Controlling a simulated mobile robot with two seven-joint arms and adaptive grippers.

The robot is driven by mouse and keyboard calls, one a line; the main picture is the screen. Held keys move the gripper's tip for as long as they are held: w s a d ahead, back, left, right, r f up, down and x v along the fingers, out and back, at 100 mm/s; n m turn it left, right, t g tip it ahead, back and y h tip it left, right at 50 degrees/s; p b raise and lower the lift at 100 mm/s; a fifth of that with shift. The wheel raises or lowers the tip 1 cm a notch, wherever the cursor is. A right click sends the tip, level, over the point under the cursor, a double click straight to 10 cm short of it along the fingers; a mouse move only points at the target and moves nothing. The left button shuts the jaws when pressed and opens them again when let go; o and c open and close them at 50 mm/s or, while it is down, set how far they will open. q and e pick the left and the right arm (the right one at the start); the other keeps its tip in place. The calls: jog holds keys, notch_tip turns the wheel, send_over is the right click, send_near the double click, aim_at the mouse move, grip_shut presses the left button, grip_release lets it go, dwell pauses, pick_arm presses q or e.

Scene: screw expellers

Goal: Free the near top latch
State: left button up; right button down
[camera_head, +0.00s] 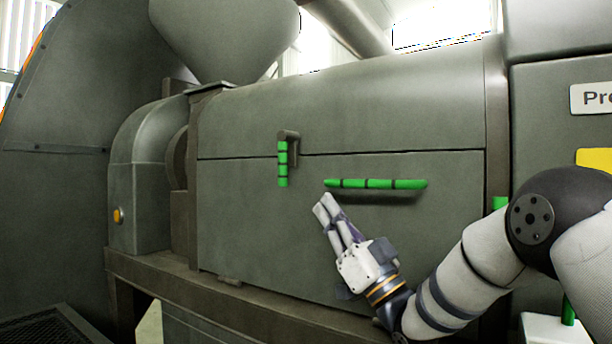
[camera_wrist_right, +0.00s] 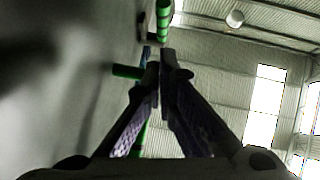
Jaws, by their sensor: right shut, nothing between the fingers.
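The latch (camera_head: 283,162) has a green, dark-banded handle hanging upright from a dark bracket, across the seam between the machine's upper cover (camera_head: 350,110) and lower panel (camera_head: 270,230). My right gripper (camera_head: 325,204) is shut and empty, its fingers pointing up and left. It is below and right of the latch, apart from it, just under the left end of a horizontal green handle (camera_head: 376,184). In the right wrist view the closed fingers (camera_wrist_right: 160,65) point towards an upright green banded piece (camera_wrist_right: 164,20), which looks like the latch. My left gripper is not in view.
A short green bar end (camera_wrist_right: 127,71) is left of the fingertips in the right wrist view, near the grey panel. A green piece (camera_head: 500,203) shows beside my right arm. A hopper (camera_head: 225,40) stands above the machine. The panel's lower left is clear.

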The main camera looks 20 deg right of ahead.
jog(key=x, duration=1)
